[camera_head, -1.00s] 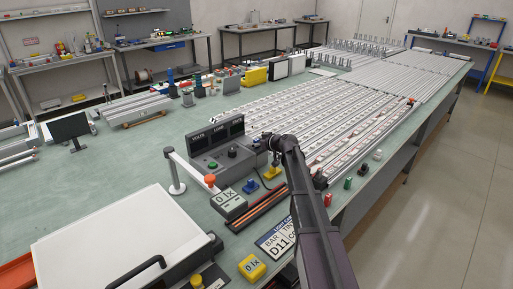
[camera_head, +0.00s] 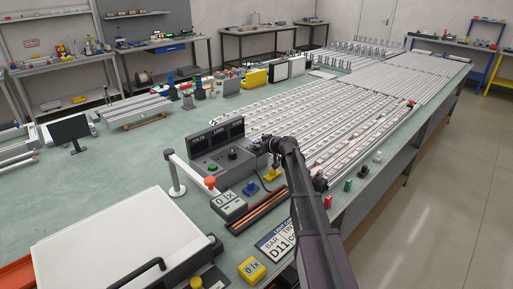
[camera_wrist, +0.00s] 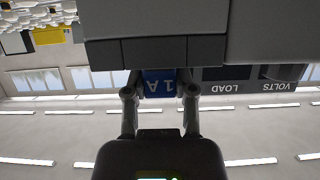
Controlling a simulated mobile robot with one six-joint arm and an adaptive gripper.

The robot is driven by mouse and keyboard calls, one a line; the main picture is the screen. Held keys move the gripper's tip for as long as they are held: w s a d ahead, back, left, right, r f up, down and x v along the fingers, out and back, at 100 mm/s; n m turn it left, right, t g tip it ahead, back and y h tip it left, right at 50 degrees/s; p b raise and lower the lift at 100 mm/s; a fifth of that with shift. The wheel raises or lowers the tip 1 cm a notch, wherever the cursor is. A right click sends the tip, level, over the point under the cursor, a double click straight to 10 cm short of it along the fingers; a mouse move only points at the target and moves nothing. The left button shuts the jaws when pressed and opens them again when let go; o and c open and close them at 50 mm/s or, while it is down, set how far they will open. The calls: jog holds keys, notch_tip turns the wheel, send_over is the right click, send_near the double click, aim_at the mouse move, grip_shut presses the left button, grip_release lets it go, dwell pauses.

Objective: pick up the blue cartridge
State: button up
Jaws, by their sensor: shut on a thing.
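The blue cartridge (camera_wrist: 160,84) shows in the wrist view as a small blue block with an upside-down white "1 A" label. It sits between the two fingers of my gripper (camera_wrist: 160,92), which is shut on it. A large grey block (camera_wrist: 155,50) lies right against its upper edge in that view; I cannot tell whether they touch. In the head view my arm reaches to the right end of the grey console (camera_head: 217,155) with the volts and load displays. The fingers and the held cartridge are hard to make out there.
A small blue piece (camera_head: 250,187) and a yellow piece (camera_head: 271,173) stand on the bench by the console. Long rail rows fill the bench behind my arm.

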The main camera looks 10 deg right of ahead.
jog(key=shift+r, duration=0.15)
notch_tip(320, 180, up, 4)
jog(key=p, duration=0.4)
jog(key=s+p, duration=0.1)
jog(key=s, duration=1.5)
jog(key=shift+r, duration=0.3)
jog(key=shift+d, duration=0.1)
jog(key=shift+r+p, duration=0.35)
jog(key=shift+r, duration=0.05)
jog(key=shift+s, duration=0.15)
